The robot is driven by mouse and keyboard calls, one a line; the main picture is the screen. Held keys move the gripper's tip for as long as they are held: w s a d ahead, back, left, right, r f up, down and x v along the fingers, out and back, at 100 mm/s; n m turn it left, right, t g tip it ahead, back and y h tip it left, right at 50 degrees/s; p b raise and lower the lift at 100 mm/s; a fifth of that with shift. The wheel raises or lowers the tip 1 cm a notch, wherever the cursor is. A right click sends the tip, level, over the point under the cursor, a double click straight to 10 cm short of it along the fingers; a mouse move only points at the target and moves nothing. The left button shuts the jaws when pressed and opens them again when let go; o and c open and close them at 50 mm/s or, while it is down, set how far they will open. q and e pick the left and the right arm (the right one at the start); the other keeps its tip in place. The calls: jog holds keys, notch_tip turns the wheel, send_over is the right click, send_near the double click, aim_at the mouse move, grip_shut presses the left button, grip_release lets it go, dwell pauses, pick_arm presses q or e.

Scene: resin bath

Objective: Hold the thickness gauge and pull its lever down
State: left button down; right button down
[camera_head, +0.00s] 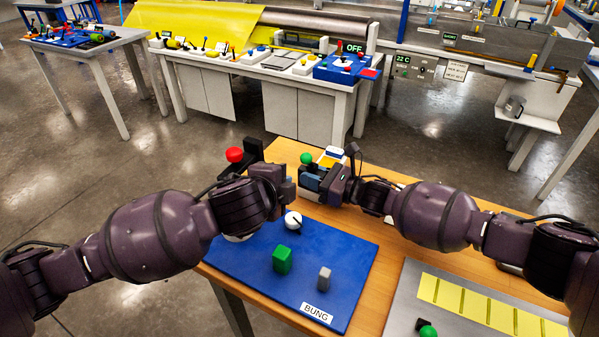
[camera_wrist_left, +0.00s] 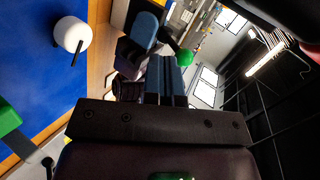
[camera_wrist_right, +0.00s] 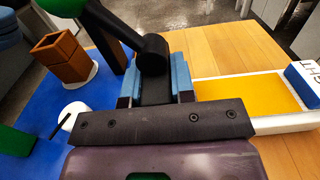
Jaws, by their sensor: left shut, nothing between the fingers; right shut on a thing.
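The thickness gauge appears to be the black piece (camera_wrist_right: 153,60) with the green ball (camera_head: 306,158) on its arm; its body is largely hidden. My right gripper (camera_head: 310,180) is shut on the black piece. In the right wrist view the black cylinder sits between the blue finger pads, and the arm runs up-left to the ball (camera_wrist_right: 62,4). My left gripper (camera_head: 289,190) is shut and empty, close beside the right gripper. In the left wrist view its fingers (camera_wrist_left: 165,78) lie just below the green ball (camera_wrist_left: 185,58); I cannot tell whether they touch it.
A blue mat (camera_head: 345,262) holds a green block (camera_head: 283,260), a grey block (camera_head: 324,279) and a white knob (camera_head: 293,220). A brown cup (camera_wrist_right: 62,58) stands behind. A yellow tray (camera_wrist_right: 245,92) lies on the wooden table. A grey board (camera_head: 400,318) lies at front right.

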pick_arm(q)
jog(key=s+m+t, duration=0.1)
jog(key=s+m, duration=0.3)
jog(key=m, duration=0.5)
jog(key=s+m+t+h, duration=0.1)
jog(key=s+m+t, duration=0.1)
jog(key=s+m, duration=0.3)
jog(key=m, duration=0.4)
jog(key=shift+f+m, duration=0.4)
jog(key=shift+w, duration=0.1)
send_near(308, 161)
jog(key=w+f, duration=0.1)
jog(key=f, duration=0.1)
jog(key=w+f, duration=0.2)
jog(key=f, duration=0.1)
jog(key=shift+w+d+f, duration=0.3)
jog(key=shift+w+d, duration=0.05)
jog(key=shift+w+d+r, duration=0.1)
jog(key=shift+w+r, duration=0.45)
jog(key=shift+w, duration=0.2)
jog(key=shift+w+d+r, duration=0.15)
jog(key=shift+w+r, duration=0.4)
jog(key=shift+w, duration=0.15)
